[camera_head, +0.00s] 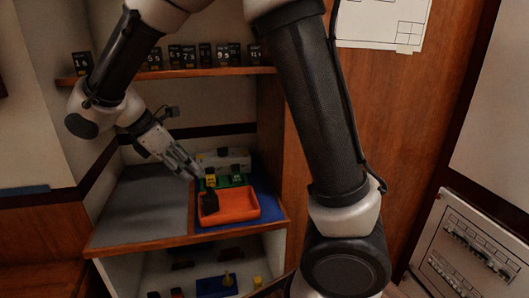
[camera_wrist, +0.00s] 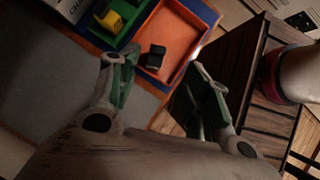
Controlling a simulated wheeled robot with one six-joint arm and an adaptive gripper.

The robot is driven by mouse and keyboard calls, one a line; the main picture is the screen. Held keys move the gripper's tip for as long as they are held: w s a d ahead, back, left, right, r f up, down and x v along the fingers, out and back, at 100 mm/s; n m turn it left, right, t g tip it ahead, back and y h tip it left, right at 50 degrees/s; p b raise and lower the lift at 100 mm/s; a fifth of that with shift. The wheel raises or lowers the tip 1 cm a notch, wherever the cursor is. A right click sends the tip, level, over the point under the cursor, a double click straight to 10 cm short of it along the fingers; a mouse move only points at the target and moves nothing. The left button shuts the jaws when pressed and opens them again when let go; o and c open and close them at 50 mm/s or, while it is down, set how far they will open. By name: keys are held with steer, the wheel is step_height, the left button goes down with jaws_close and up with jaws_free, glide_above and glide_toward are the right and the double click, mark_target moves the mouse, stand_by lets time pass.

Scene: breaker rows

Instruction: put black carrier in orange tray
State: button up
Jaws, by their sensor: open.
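The orange tray (camera_head: 238,204) lies on the blue part of the middle shelf; it also shows in the wrist view (camera_wrist: 181,36). A small black carrier (camera_head: 209,201) is inside it, at its left end near the wall. In the wrist view the carrier (camera_wrist: 155,57) sits in the tray's near corner, between and beyond my fingertips. My gripper (camera_head: 198,173) is open and empty, up and left of the carrier in the head view. Its two fingers (camera_wrist: 158,76) are spread wide in the wrist view and do not touch the carrier.
A green tray (camera_head: 225,183) behind the orange one holds a yellow carrier (camera_head: 211,177) and a dark one (camera_head: 237,176). A grey surface (camera_head: 146,207) at left is bare. An upper shelf (camera_head: 180,73) carries several black numbered pieces. A wooden panel stands right.

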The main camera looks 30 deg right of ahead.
steer(key=s+d+r+m+y, duration=0.25)
steer(key=s+d+m, duration=0.2)
steer(key=d, duration=0.25)
steer(key=s+d+r+m+y, duration=0.2)
steer(key=s+d+r+m, duration=0.25)
steer(key=d, duration=0.35)
steer(key=s+d+m+t+y, duration=0.2)
steer(key=s+d+m+t, duration=0.2)
steer(key=s+m, duration=0.5)
steer(key=shift+s+d+r, duration=0.3)
steer(key=shift+d, duration=0.75)
